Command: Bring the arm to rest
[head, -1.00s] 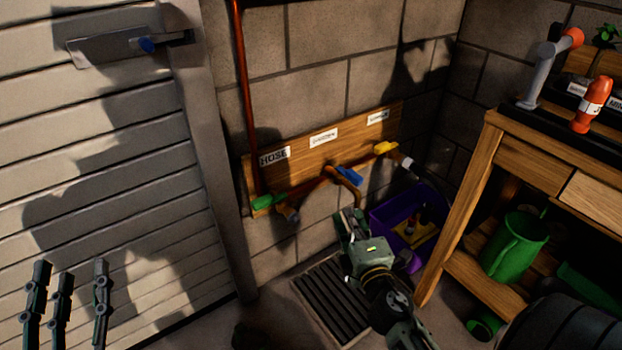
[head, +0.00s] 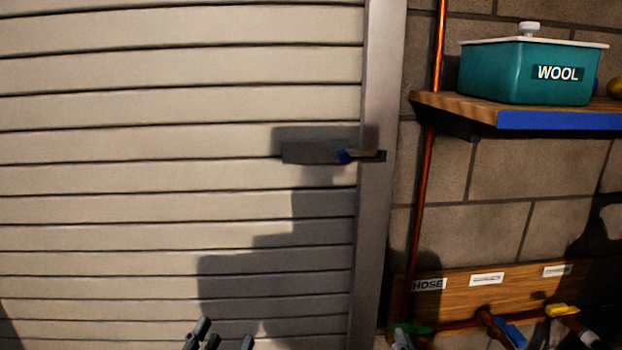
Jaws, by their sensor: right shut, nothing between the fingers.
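My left gripper (head: 222,338) shows only its dark fingertips at the bottom edge, left of centre. The tips stand apart with nothing seen between them, in front of the slatted door. My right gripper (head: 402,339) shows only as a small grey-green tip at the bottom edge, by the green tap handle (head: 412,329). It is shut and empty. The rest of both arms is below the picture.
The pale slatted door (head: 180,100) has a latch (head: 315,153) with a blue end. A wall shelf (head: 560,120) bears a teal WOOL box (head: 500,75). Below are a labelled wooden board (head: 510,290), a blue tap handle (head: 511,333) and a yellow one (head: 562,310). A copper pipe (head: 430,170) runs down the wall.

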